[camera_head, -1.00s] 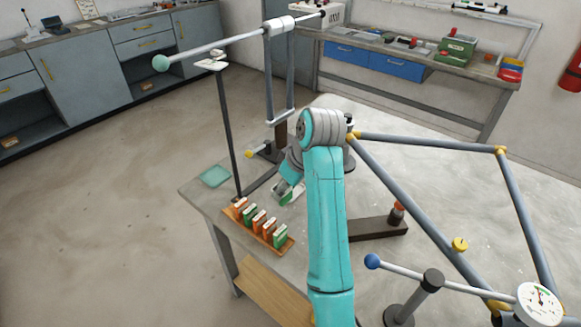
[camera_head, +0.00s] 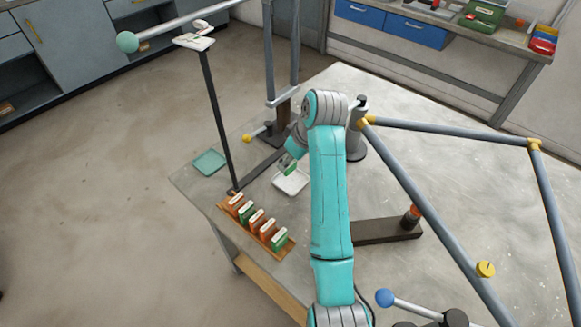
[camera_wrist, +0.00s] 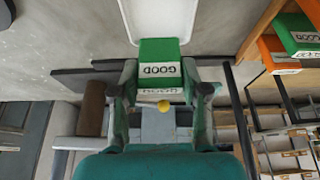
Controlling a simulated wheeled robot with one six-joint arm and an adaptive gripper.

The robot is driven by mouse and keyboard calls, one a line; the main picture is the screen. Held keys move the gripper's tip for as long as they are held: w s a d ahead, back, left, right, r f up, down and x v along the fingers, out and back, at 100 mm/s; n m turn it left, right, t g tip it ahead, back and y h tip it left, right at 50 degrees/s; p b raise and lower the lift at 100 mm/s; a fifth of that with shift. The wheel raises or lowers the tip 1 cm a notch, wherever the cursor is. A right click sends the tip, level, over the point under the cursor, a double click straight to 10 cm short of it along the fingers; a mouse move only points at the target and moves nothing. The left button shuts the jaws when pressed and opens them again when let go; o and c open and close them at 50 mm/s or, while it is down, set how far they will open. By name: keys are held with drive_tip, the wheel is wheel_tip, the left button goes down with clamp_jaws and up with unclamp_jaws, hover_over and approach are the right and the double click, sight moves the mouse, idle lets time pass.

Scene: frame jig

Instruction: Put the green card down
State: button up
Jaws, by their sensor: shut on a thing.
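A green card (camera_wrist: 159,52) with a white "GOOD" label is between the fingers of my gripper (camera_wrist: 160,85) in the wrist view. The gripper is shut on it. In the head view the green card (camera_head: 289,168) shows at the end of my arm, by the far edge of a small white tray (camera_head: 293,185). The tray's white rim (camera_wrist: 131,22) shows just beyond the card in the wrist view. I cannot tell whether the card touches the tray. My arm hides part of this area in the head view.
A wooden rack (camera_head: 234,219) of orange and green cards stands at the table's near left edge. A teal square (camera_head: 209,163) lies left of a thin dark post (camera_head: 216,115). A grey tube frame (camera_head: 424,202) and a dark bar (camera_head: 385,231) are on the right.

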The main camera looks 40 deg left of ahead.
sight(292, 167)
drive_tip(key=shift+f, duration=1.8)
drive_tip(key=shift+f, duration=0.15)
drive_tip(key=o, duration=1)
drive_tip(key=v, duration=0.7)
drive_tip(key=shift+r, duration=0.4)
drive_tip(key=shift+s+d, duration=0.15)
